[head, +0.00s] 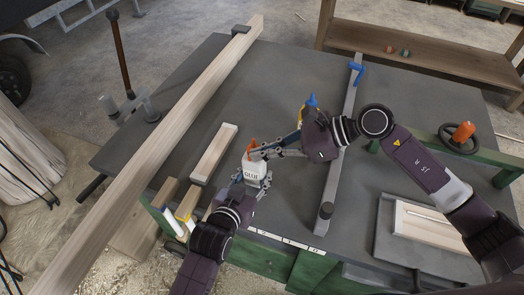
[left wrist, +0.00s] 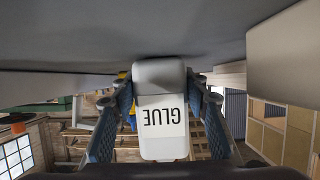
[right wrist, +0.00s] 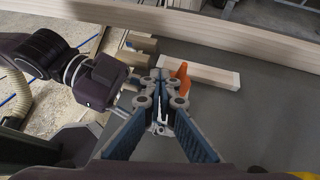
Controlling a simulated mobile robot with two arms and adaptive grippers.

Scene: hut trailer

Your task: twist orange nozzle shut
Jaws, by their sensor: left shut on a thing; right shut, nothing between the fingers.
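The orange nozzle (head: 252,146) tops the bottle. My right gripper (head: 262,153) is shut and empty beside the nozzle. In the right wrist view the nozzle (right wrist: 182,78) shows just right of the closed fingertips (right wrist: 160,78). I cannot tell whether they touch it.
A long wooden beam (head: 165,115) crosses the bench's left side. A short wood block (head: 214,153) lies near the bottle. A clamp bar (head: 336,160) stretches to the right, behind my right gripper. A tray with a board (head: 430,226) lies at the right.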

